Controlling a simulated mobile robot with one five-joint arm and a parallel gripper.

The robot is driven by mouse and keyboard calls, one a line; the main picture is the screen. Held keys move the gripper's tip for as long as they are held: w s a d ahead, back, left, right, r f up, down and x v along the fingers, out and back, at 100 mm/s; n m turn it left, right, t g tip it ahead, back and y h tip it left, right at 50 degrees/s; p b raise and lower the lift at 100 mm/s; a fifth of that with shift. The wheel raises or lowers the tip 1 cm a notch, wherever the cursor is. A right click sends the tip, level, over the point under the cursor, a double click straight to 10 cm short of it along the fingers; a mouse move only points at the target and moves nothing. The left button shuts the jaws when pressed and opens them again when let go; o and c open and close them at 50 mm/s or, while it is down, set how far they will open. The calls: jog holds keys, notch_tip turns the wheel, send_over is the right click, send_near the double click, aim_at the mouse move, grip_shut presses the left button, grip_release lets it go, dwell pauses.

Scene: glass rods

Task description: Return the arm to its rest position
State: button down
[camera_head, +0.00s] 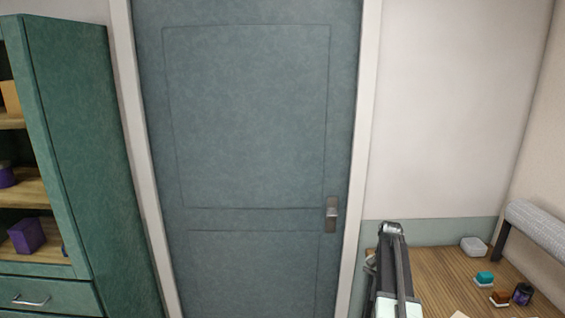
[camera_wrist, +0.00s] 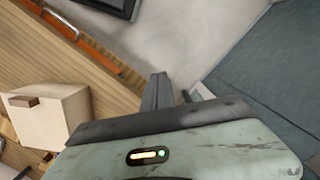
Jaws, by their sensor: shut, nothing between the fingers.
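My arm stands folded at the lower right of the head view, in front of the wooden bench top and just right of the door frame. In the wrist view my gripper (camera_wrist: 160,92) shows as dark fingers close together beyond the pale green wrist housing. The fingers are shut and nothing shows between them. They point toward a pale grey surface and touch nothing that I can see. I cannot make out the fingertips in the head view.
A teal door (camera_head: 245,120) with a metal handle (camera_head: 331,214) fills the middle. A green cabinet (camera_head: 85,150) stands at left. The wooden bench (camera_head: 445,280) at right holds a white block (camera_head: 473,246), a teal block (camera_head: 484,279) and a dark jar (camera_head: 522,294). A cream box (camera_wrist: 55,112) shows in the wrist view.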

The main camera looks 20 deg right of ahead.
jog(key=w+a+f+n, duration=0.1)
jog(key=w+a+n, duration=0.25)
jog(key=a, duration=1.25)
jog(key=s+a+n+b, duration=0.1)
jog(key=s+a+n, duration=0.2)
jog(key=a, duration=0.8)
jog(key=s+a+f+n+t+h, duration=0.1)
jog(key=s+a+n, duration=0.2)
jog(key=a, duration=0.8)
jog(key=shift+s+a+f+n+b, duration=0.2)
jog(key=shift+s+n+b, duration=0.15)
jog(key=shift+n, duration=0.6)
